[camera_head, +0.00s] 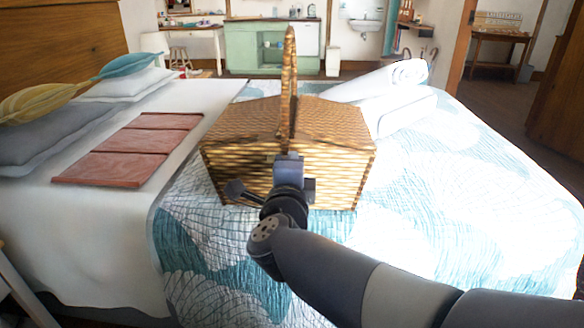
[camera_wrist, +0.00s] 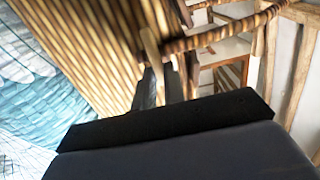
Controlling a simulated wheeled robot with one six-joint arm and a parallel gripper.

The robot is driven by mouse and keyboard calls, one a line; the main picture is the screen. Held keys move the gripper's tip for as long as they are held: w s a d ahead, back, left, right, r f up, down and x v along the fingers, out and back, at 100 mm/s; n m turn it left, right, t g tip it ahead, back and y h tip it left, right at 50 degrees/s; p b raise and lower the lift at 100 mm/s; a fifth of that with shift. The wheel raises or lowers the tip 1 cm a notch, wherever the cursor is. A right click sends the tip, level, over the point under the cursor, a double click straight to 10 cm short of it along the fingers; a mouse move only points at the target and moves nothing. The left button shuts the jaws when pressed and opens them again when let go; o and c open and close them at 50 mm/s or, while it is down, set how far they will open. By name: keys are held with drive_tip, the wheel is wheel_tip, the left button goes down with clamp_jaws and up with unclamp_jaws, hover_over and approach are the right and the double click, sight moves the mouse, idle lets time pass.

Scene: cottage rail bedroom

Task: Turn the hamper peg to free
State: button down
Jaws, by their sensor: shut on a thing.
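The wicker hamper (camera_head: 235,135) stands on the bed, its lid flaps down and its tall hoop handle (camera_head: 289,75) upright. My gripper (camera_head: 289,158) is at the front face of the hamper, just below the handle, and covers the peg in the head view. In the wrist view, the hamper's woven side (camera_wrist: 85,50) fills the upper left and the handle (camera_wrist: 225,32) runs off to the upper right. A small pale wooden peg (camera_wrist: 151,46) shows at the dark fingertips of my gripper (camera_wrist: 163,80), which are shut on it. Its exact angle is hard to tell.
Rolled white towels (camera_head: 390,90) lie right behind the hamper. A folded reddish cloth (camera_head: 135,148) lies to its left, near pillows (camera_head: 45,130). The patterned bedspread (camera_head: 450,190) is clear to the right. A green cabinet (camera_head: 255,45) stands across the room.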

drive_tip(key=c, duration=1.5)
unclamp_jaws()
drive_tip(key=shift+s, duration=0.1)
drive_tip(key=s+p, duration=0.3)
drive_tip(key=s, duration=0.7)
drive_tip(key=shift+s, duration=0.35)
drive_tip(key=w+b, duration=0.3)
drive_tip(key=w, duration=0.8)
drive_tip(key=shift+s, duration=0.1)
